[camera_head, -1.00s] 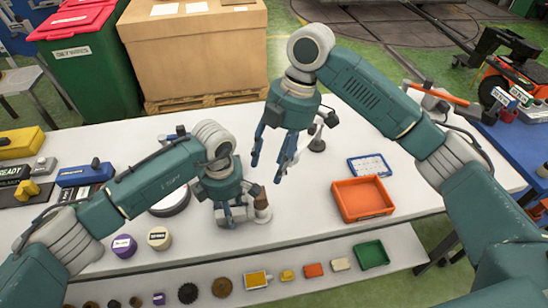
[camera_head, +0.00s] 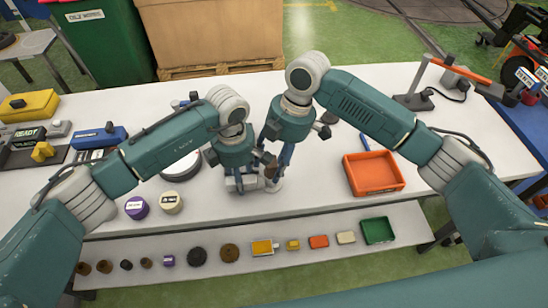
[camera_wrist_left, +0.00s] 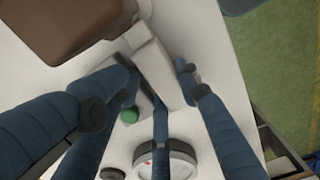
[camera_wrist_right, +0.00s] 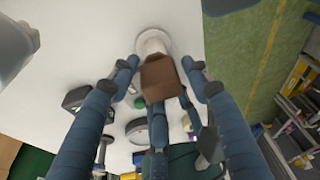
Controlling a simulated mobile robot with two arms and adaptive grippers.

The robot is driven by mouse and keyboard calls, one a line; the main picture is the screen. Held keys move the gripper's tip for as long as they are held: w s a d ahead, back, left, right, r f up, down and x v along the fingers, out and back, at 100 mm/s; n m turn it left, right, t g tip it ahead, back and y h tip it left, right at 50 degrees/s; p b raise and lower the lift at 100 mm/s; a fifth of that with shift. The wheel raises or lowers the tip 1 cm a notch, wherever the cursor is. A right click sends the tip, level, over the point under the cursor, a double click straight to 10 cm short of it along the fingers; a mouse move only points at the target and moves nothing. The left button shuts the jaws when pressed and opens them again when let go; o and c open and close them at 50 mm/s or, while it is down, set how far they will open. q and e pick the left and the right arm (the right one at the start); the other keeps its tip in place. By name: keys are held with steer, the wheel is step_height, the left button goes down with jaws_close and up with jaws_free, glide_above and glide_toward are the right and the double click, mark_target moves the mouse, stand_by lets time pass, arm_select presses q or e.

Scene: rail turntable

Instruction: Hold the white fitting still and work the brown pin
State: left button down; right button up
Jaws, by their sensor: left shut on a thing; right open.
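The white fitting (camera_head: 273,186) stands on the white table, with the brown pin (camera_head: 271,171) in its top. My left gripper (camera_head: 250,183) is shut on the fitting from its left side. The left wrist view shows the pale fitting body (camera_wrist_left: 160,70) between the fingers and the brown pin (camera_wrist_left: 60,28) large at the upper left. My right gripper (camera_head: 277,160) is open above the pin. In the right wrist view its fingers stand on either side of the brown pin (camera_wrist_right: 160,76), with the fitting's round white part (camera_wrist_right: 152,42) beyond it. Contact with the pin is unclear.
An orange tray (camera_head: 374,188) lies to the right. Purple (camera_head: 136,208) and cream (camera_head: 172,203) round pieces lie to the left. A front shelf (camera_head: 205,268) holds several small parts and a green tray (camera_head: 378,231). The table between the grippers and the orange tray is clear.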

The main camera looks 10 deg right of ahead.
steer(key=c, duration=1)
arm_select(q)
steer(key=shift+r, duration=0.1)
arm_select(e)
steer(key=o, duration=0.6)
steer(key=shift+a, duration=0.1)
arm_select(q)
steer(key=shift+d, duration=0.1)
arm_select(e)
steer(key=shift+r, duration=0.1)
steer(key=c, duration=0.6)
steer(key=shift+a, duration=0.1)
steer(key=shift+c, duration=0.2)
steer(key=shift+r, duration=0.2)
steer(key=shift+c, duration=0.2)
arm_select(q)
steer(key=shift+d, duration=0.1)
arm_select(e)
steer(key=shift+r, duration=0.1)
jaws_close()
steer(key=shift+r, duration=0.2)
